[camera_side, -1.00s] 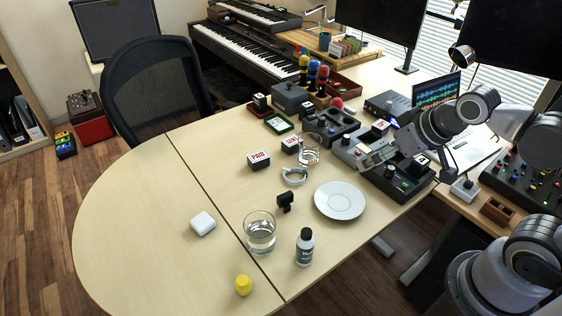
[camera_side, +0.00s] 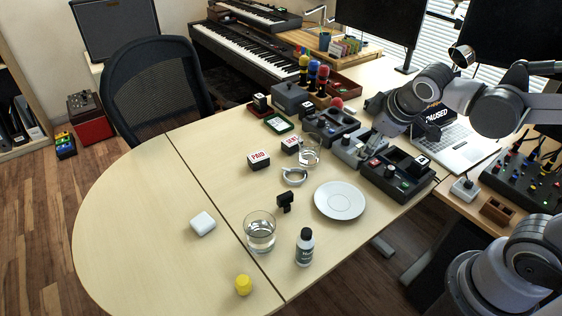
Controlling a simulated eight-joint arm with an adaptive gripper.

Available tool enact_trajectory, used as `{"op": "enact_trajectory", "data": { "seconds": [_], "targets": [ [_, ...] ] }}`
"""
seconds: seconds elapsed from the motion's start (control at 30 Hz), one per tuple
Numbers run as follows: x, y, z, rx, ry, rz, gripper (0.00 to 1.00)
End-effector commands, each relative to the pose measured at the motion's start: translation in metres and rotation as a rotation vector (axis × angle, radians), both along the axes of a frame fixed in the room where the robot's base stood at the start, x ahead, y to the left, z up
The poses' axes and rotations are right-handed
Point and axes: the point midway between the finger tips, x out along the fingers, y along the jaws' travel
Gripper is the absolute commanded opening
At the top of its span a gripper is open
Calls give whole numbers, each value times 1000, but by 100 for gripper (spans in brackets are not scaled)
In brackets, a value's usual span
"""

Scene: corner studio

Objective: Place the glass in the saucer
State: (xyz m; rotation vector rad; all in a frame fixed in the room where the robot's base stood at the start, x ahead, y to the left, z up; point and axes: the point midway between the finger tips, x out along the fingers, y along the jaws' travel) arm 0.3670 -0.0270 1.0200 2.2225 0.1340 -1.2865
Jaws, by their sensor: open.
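A clear glass (camera_side: 260,233) with water in it stands upright on the table, left of the saucer. The white saucer (camera_side: 339,201) lies flat and empty. A second clear glass vessel (camera_side: 310,151) stands further back, near the small labelled boxes. My gripper (camera_side: 369,152) is over the dark devices behind the saucer, pointing down and left. It is open, apart from both glasses, with its fingertips small and hard to make out.
A small bottle (camera_side: 305,247) stands right of the water glass. A black clip (camera_side: 285,201), yellow cap (camera_side: 243,285), white case (camera_side: 203,223) and metal ring (camera_side: 293,176) lie around it. Devices (camera_side: 397,176) crowd the back right.

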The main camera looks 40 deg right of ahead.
Motion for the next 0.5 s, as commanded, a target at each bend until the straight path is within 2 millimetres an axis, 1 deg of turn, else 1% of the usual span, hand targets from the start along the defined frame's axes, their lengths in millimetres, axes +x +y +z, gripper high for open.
{"op": "enact_trajectory", "data": {
  "seconds": [0.03, 0.27, 0.5],
  "targets": [
    [14, -2, 0, -67, 18, 51, 100],
    [67, -16, -8, -392, 123, 286, 100],
    [122, -24, -26, -723, 263, 510, 100]
  ]
}}
